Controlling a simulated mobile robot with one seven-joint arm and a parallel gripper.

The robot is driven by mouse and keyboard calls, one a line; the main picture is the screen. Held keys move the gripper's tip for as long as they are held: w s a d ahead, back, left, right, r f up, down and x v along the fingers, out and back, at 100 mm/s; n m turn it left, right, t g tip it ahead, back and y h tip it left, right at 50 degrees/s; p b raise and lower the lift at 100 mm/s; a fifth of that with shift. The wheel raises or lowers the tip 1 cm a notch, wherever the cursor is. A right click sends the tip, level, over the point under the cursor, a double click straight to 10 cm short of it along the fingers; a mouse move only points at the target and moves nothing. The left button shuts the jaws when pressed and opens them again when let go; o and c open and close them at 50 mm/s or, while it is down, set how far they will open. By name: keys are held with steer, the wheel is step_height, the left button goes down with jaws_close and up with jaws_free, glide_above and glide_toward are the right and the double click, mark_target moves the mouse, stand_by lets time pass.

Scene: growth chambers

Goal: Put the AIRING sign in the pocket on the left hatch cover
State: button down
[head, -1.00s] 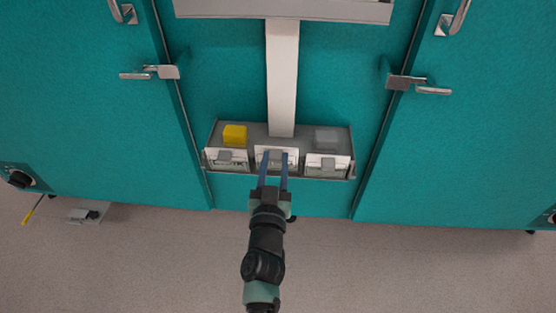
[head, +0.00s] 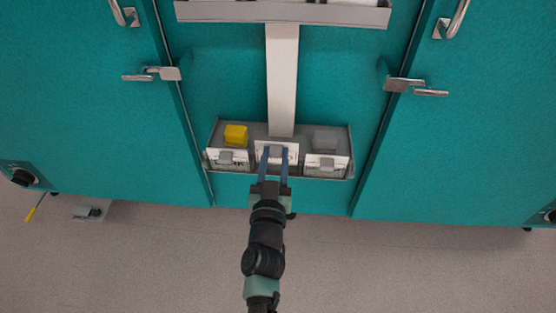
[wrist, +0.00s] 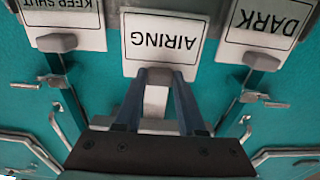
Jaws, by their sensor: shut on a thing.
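The white AIRING sign (wrist: 163,28) fills the top middle of the wrist view, its lettering upside down there. My gripper (wrist: 159,78) is shut on the sign's grey tab, a finger on each side. In the head view, the sign (head: 293,158) is at the middle slot of a grey rack (head: 256,131), between two other signs. My gripper (head: 275,152) reaches it from below in the picture. I cannot tell whether the sign's edge is clear of the rack. I cannot make out the left hatch cover's pocket.
A KEEP SHUT sign (wrist: 75,14) and a DARK sign (wrist: 272,22) flank the held sign closely. The rack also holds a yellow block (head: 236,135) and a grey block (head: 325,139). Teal doors with metal handles (head: 152,74) stand on both sides. The floor nearby is mostly clear.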

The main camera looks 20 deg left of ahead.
steer(key=shift+r+p, duration=0.95)
steer(key=shift+r, duration=0.1)
steer(key=b+v, duration=0.4)
steer(key=v, duration=0.6)
stand_by(0.4)
steer(key=shift+f, duration=0.1)
